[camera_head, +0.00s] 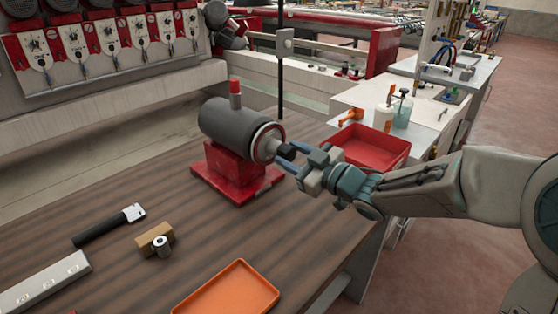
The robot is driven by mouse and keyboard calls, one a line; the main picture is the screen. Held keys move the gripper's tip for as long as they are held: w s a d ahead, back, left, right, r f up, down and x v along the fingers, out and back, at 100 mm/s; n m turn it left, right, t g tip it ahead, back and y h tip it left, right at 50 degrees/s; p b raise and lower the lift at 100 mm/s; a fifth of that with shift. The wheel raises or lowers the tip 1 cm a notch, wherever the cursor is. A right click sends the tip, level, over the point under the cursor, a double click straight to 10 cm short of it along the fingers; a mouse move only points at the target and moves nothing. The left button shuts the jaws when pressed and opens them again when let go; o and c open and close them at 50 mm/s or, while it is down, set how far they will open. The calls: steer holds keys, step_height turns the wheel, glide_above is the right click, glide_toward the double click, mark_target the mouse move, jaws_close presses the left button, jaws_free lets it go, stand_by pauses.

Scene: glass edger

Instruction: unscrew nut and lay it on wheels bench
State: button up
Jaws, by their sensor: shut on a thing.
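A dark grey cylindrical motor unit (232,124) on a red base (235,172) stands on the brown wooden bench (120,262). A pale round disc (267,139) is at its right end. My gripper (281,156) reaches in from the right, its fingers at the front of that disc. It is shut on a small dark piece at the spindle end, which looks like the nut (287,151). The fingers hide part of it, and I cannot tell whether it is still on the thread.
An orange tray (232,291), a black-handled tool (107,226), a brown block (155,236) and a small metal cylinder (162,246) lie on the bench. A red bin (372,148) and bottles (402,109) are behind my arm. The bench's middle is clear.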

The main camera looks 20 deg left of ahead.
steer(key=n+b, duration=0.6)
steer(key=b, duration=0.1)
steer(key=shift+f, duration=0.3)
steer(key=shift+n+b, duration=0.3)
steer(key=shift+b, duration=0.05)
steer(key=shift+r+n, duration=0.3)
steer(key=shift+n, duration=0.1)
steer(key=o, duration=0.9)
